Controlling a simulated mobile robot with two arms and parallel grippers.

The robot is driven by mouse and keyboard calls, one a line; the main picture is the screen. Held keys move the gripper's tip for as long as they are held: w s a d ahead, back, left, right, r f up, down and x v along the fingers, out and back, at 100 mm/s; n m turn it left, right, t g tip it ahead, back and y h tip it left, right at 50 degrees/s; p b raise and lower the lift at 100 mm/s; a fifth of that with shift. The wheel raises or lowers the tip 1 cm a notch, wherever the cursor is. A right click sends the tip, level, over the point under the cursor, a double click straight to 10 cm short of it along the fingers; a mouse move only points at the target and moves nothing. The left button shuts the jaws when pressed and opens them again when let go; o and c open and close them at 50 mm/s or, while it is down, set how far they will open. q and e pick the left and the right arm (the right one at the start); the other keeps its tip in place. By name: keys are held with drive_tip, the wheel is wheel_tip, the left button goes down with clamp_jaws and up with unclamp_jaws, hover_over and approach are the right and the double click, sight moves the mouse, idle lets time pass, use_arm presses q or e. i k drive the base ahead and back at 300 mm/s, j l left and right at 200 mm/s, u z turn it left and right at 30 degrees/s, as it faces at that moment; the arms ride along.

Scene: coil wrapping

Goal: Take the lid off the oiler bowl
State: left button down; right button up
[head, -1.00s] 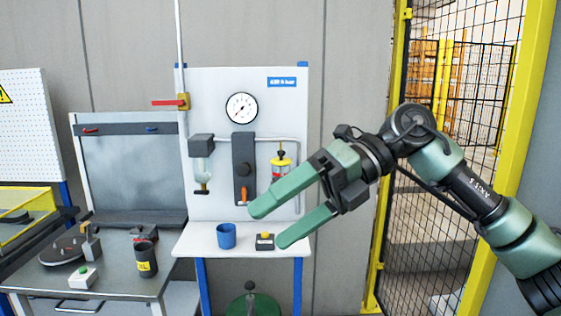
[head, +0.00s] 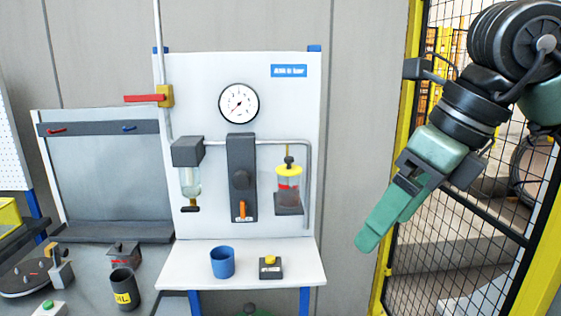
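The oiler bowl (head: 288,190) is a clear cylinder with a red band, on a dark bracket at the right of the white wall panel. My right gripper (head: 368,243) is well to the right of the bowl and lower, pointing down and left, apart from everything. Its fingers overlap edge-on, so their opening is unclear. I see nothing held at the tips. My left gripper is not in view.
A white shelf (head: 190,262) below the panel carries a blue cup (head: 222,262) and a dark block with a yellow button (head: 270,267). A clear filter bowl (head: 190,183) hangs at the left. A yellow-framed mesh fence (head: 395,160) stands right. Air before the oiler is free.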

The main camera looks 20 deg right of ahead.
sight(289, 170)
drive_tip(key=i, duration=1.3)
